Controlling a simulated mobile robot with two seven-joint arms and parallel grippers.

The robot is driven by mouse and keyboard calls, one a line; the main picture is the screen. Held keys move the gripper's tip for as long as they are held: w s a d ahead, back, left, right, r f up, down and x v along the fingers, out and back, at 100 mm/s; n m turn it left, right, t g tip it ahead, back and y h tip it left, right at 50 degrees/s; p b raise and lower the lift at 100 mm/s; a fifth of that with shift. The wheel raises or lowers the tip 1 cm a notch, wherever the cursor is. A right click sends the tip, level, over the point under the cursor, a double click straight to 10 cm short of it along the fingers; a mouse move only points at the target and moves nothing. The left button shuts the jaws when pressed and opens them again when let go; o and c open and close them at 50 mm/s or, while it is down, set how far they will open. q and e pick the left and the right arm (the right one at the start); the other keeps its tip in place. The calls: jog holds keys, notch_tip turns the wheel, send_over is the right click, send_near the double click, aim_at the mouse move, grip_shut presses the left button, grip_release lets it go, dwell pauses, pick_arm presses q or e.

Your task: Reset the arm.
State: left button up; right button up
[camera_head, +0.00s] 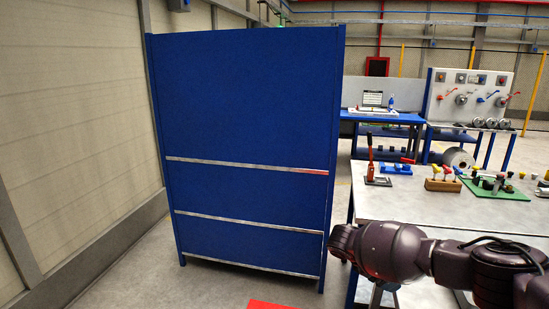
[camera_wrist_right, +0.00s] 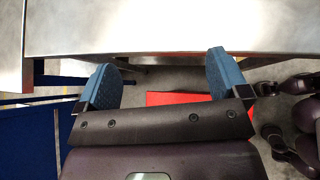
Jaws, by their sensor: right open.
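My right arm (camera_head: 395,250) comes in from the right in the head view, its wrist in front of the left end of the grey-topped workbench (camera_head: 395,205). My right gripper (camera_wrist_right: 163,78) shows in the right wrist view, with its two blue-padded fingers wide apart. Nothing is between them. The bench's edge (camera_wrist_right: 170,48) runs across just beyond the fingertips, and I see no contact. My left arm and gripper are in neither view.
A tall blue cabinet (camera_head: 250,110) stands at the left by the wall. On the bench are a red-handled tool (camera_head: 371,165), a wooden block with coloured knobs (camera_head: 443,184) and a green board (camera_head: 495,188). A red patch (camera_head: 270,304) lies on the floor.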

jog(key=s+a+f+m+t+y+b, duration=0.2)
jog(key=s+a+f+y, duration=0.5)
jog(key=s+a+f, duration=0.55)
jog(key=s+a+f+m+t+y+b, duration=0.1)
jog(key=s+a+f+m+y+b, duration=0.15)
jog(key=s+a+f+y, duration=0.7)
pick_arm(q)
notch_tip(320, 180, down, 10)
jog(key=b, duration=0.4)
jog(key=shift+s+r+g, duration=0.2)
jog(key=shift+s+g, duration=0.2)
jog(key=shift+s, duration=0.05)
pick_arm(e)
jog(key=s+d+f+m+t+h, duration=0.1)
jog(key=s+d+m+t+h, duration=0.2)
jog(key=d, duration=0.6)
jog(key=s+d+f+m+t+h, duration=0.1)
jog(key=s+d+m+t+h, duration=0.2)
jog(key=s+d+m+t, duration=0.2)
jog(key=s+d+m, duration=0.3)
jog(key=s+d, duration=0.2)
jog(key=shift+s, duration=0.25)
